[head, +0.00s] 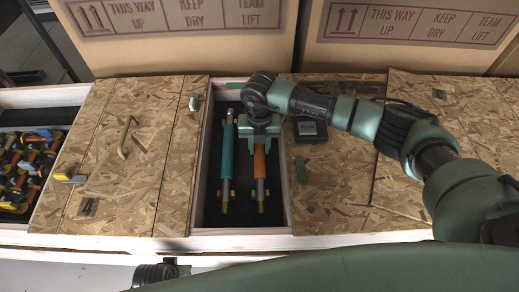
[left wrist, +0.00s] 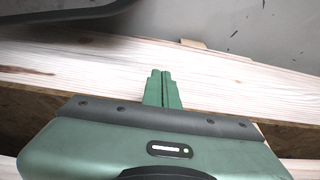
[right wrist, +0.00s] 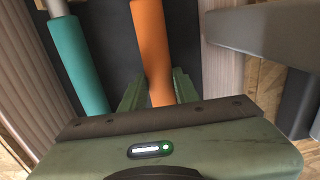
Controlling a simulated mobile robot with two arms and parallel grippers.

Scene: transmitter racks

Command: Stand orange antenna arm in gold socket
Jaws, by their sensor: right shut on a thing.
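The orange antenna arm (head: 259,160) lies in a dark open bay, its grey rod and gold end (head: 262,207) toward the front. My right gripper (head: 260,146) is over it and shut on its orange part. In the right wrist view the orange shaft (right wrist: 153,50) runs between the two green fingers (right wrist: 158,92). A teal antenna arm (head: 227,150) lies beside it on the left, also in the right wrist view (right wrist: 78,60). My left gripper (left wrist: 163,88) is shut and empty over a pale wooden edge. I cannot make out a gold socket.
Wooden panels flank the bay; the left one (head: 150,190) has a handle (head: 126,137). A dark box marked RUN (head: 310,130) sits right of the bay. A bin of colourful parts (head: 22,165) is at far left. Cardboard boxes (head: 180,50) stand behind.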

